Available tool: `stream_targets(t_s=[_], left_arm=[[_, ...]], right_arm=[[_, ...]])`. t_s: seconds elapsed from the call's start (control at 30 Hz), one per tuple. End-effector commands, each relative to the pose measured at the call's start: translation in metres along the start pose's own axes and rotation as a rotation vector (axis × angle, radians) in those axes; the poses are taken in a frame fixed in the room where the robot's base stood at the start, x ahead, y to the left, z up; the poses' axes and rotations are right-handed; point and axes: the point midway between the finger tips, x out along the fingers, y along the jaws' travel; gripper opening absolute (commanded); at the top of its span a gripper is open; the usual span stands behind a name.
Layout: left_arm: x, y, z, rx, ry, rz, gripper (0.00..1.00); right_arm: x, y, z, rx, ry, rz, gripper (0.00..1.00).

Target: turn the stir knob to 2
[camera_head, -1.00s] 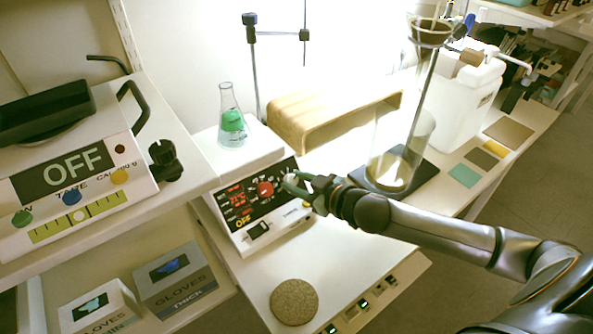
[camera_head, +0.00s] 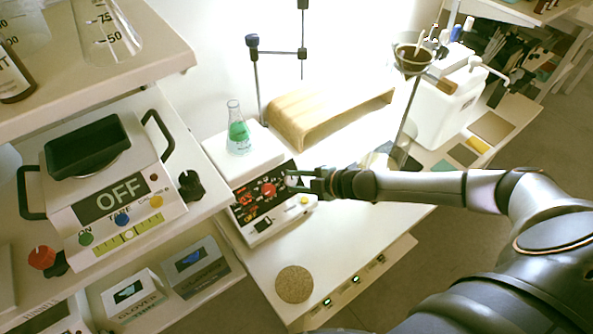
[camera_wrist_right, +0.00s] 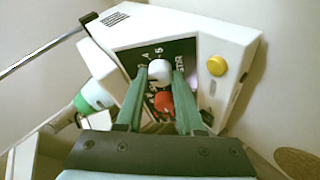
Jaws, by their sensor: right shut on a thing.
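The hotplate stirrer (camera_head: 256,219) stands on the white bench with a black front panel. A red knob (camera_head: 268,189) sits on the panel; it also shows in the right wrist view (camera_wrist_right: 164,102). The white stir knob (camera_wrist_right: 159,70) lies between the fingers of my right gripper (camera_wrist_right: 161,82), which is shut on it. In the head view my right gripper (camera_head: 300,182) reaches the panel from the right and largely hides the white knob. Digits ring the knob, but its exact setting cannot be read. My left gripper is not in view.
A flask with green liquid (camera_head: 238,132) stands on the stirrer's top plate. A yellow button (camera_wrist_right: 217,65) is beside the knobs. A wooden stand (camera_head: 290,122) is behind, a cork disc (camera_head: 294,284) in front, and a balance reading OFF (camera_head: 119,196) to the left.

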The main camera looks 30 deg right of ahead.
Motion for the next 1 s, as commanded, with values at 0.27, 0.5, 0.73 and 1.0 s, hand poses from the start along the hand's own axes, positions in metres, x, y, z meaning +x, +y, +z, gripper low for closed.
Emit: stream_targets(t_s=[0.27, 0.5, 0.73, 1.0], left_arm=[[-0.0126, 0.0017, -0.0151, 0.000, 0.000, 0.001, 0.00], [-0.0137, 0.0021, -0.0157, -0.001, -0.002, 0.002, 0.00], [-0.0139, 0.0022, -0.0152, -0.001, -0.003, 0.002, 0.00], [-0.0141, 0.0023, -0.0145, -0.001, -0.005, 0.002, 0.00]], right_arm=[[-0.0002, 0.0058, -0.0012, -0.228, 0.000, -0.074, 0.00], [0.0008, 0.0041, -0.0012, -0.361, 0.002, -0.122, 0.00], [0.0010, 0.0033, -0.0013, -0.429, 0.001, -0.147, 0.00], [0.0010, 0.0022, -0.0012, -0.447, 0.001, -0.156, 0.00]])
